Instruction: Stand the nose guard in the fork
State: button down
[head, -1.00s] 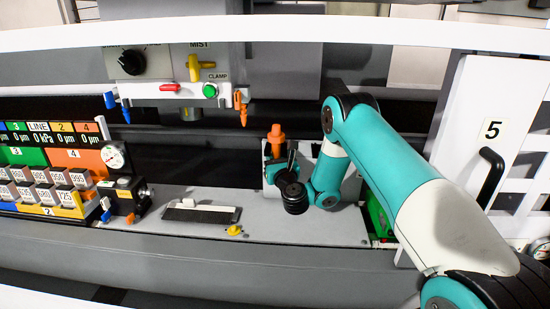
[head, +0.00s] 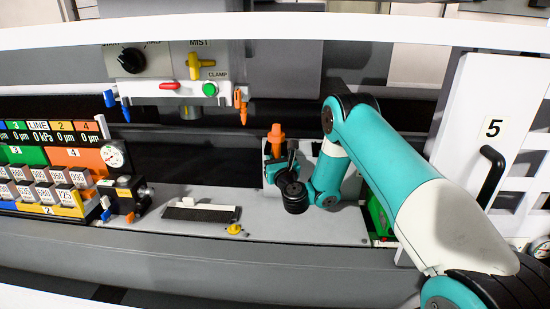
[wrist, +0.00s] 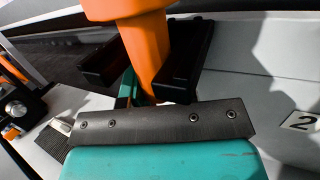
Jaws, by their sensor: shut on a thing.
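An orange piece, which I take to be the nose guard (head: 277,136), stands upright above my gripper (head: 276,156) in the head view. In the wrist view the orange piece (wrist: 146,50) is wide at the top and narrows downward between the two black fingers of my gripper (wrist: 148,66). My gripper is shut on it. Its top is cut off in the wrist view, and its lower end is partly hidden. I cannot make out the fork for certain in either view.
A grey ledge (head: 290,228) runs below my gripper. A dark slotted plate (head: 202,211) and a small yellow piece (head: 234,229) sit on it to the left. Numbered blocks (head: 40,190) and a dial gauge (head: 113,154) stand further left. A white door (head: 480,100) is at right.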

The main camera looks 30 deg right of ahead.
jog(key=shift+f+b, duration=1.15)
jog(key=shift+f, duration=0.1)
jog(key=c, duration=0.8)
grip_release()
jog(key=shift+c, duration=0.2)
